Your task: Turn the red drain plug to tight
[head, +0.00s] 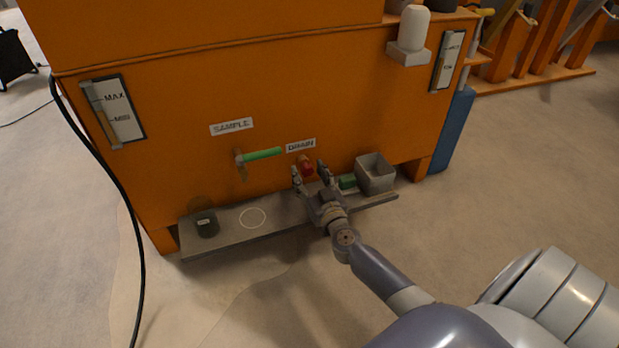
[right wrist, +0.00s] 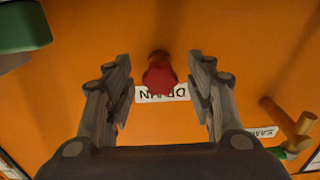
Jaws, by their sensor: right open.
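The red drain plug (head: 307,169) sits on the front of the orange tank, just under the DRAIN label (head: 300,145). In the right wrist view the plug (right wrist: 160,78) shows as a red knob on a brownish stub, centred between the fingers. My right gripper (head: 311,170) is open, its two fingers on either side of the plug. In the right wrist view the gripper (right wrist: 160,95) shows a gap between each finger and the plug. The plug partly covers the label in that view. My left gripper is not in view.
A sample tap with a green handle (head: 262,154) is left of the plug. The shelf (head: 290,221) below bears a dark cup (head: 206,224) at left, and a grey bin (head: 375,175) and green object (head: 347,182) close to the gripper's right. A black cable (head: 128,215) hangs at left.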

